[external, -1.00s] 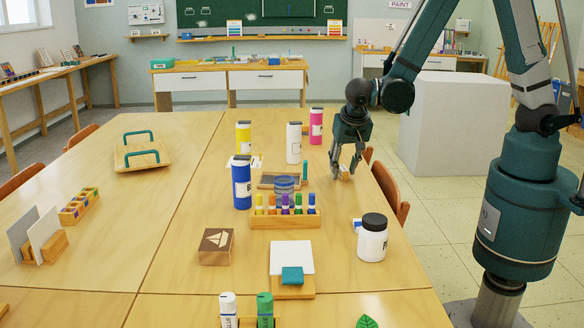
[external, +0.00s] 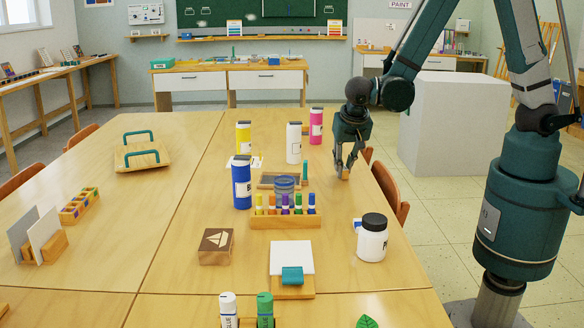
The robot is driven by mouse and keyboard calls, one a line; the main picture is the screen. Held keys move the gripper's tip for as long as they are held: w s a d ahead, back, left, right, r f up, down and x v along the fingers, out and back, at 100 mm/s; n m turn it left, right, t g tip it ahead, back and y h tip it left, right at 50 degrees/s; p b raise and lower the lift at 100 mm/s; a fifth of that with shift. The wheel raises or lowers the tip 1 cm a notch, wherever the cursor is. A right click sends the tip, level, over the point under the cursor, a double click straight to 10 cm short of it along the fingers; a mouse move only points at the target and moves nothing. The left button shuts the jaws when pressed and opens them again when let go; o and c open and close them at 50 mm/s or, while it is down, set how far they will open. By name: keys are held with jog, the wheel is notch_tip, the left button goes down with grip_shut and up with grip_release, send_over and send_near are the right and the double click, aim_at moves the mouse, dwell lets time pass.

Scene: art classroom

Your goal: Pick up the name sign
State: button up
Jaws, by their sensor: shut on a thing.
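My gripper (external: 344,168) is at the right edge of the long table, pointing down, with its fingers shut. Between the fingertips is a small tan wooden piece (external: 345,175), which I take to be the name sign. It is low at the tabletop. No lettering can be made out, and the fingers hide part of it. I cannot tell whether it touches the table.
A pink bottle (external: 316,126) and a white bottle (external: 293,143) stand left of my gripper. A marker rack (external: 285,221) and white jar (external: 372,238) stand nearer the camera. A chair (external: 390,190) is beside the right edge.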

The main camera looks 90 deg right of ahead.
notch_tip(320, 180, up, 10)
jog(key=p, duration=0.2)
jog(key=shift+f+p, duration=0.15)
jog(key=shift+p, duration=0.2)
dwell(1.2)
jog(key=w+a+n, duration=0.2)
jog(key=w+a, duration=0.3)
jog(key=a, duration=0.5)
jog(key=w+a+n+t, duration=0.1)
jog(key=w+a+n, duration=0.1)
jog(key=w+a, duration=0.4)
jog(key=w+a+n+t+y+p, duration=0.1)
jog(key=w+a, duration=0.4)
jog(key=a, duration=0.9)
jog(key=shift+w+a+r+n, duration=0.3)
jog(key=shift+w+r+n, duration=0.1)
jog(key=shift+n, duration=0.2)
jog(key=s+a+n+t+y, duration=0.1)
jog(key=a+n, duration=0.4)
jog(key=a, duration=3.2)
jog(key=shift+a+f+n+y+p, duration=0.3)
jog(key=shift+n+y+p, duration=0.1)
jog(key=shift+s, duration=0.1)
